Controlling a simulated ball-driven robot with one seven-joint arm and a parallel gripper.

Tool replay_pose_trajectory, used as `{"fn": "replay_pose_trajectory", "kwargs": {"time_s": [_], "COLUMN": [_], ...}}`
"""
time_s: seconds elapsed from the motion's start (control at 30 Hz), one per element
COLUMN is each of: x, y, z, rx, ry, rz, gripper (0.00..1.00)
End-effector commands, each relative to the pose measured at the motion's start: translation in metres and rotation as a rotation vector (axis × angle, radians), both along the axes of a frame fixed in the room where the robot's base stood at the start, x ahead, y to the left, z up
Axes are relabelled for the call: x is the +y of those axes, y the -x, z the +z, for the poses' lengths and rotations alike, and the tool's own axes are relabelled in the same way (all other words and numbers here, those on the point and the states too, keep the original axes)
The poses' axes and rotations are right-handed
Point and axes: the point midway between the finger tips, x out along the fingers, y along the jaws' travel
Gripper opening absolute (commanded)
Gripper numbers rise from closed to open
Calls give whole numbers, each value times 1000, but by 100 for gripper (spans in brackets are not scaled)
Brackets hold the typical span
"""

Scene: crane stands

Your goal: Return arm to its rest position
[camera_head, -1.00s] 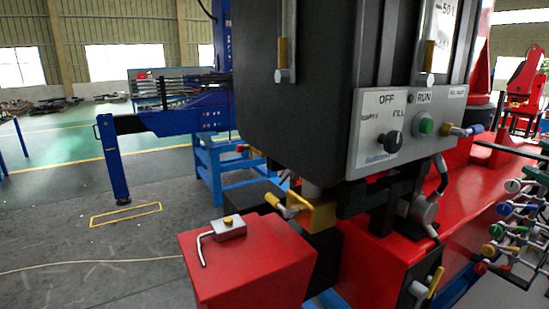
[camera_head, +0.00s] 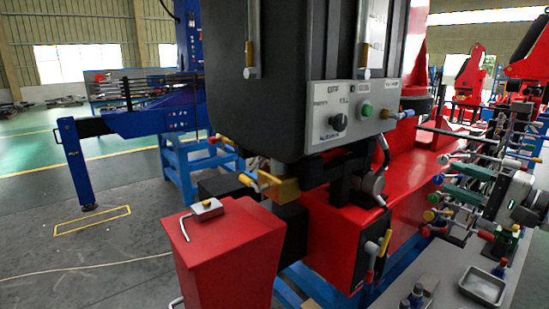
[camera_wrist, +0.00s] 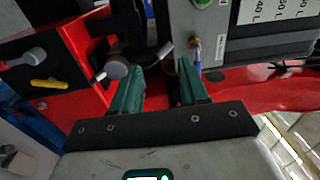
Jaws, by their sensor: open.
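My gripper (camera_wrist: 160,78) shows in the wrist view with two green fingers standing apart and nothing held between them. It also shows at the right of the head view (camera_head: 447,172), with green fingers pointing left from a black plate and a pale hand. It is right of the control panel (camera_head: 352,112) on the black tank, near the coloured valve handles. In the wrist view the red machine body (camera_wrist: 88,55) lies beyond the fingers, and the panel's lower edge shows upside down at the top. Contact with the machine cannot be told.
A metal tray (camera_head: 483,284) lies on a bench at the lower right. Blue stands (camera_head: 80,165) are at the left. Open floor lies at the left.

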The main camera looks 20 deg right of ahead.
Motion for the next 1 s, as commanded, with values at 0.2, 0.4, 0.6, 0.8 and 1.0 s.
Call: {"fn": "replay_pose_trajectory", "kwargs": {"time_s": [0.2,0.4,0.6,0.8,1.0], "x": [31,81,148,208,241], "y": [-11,-6,35,116,217], "z": [-68,-167,-283,-378,-432], "rx": [122,305,535,745,906], "ry": [91,257,518,830,1147], "rz": [4,38,151,349,603], "gripper": [44,44,44,44,44]}}
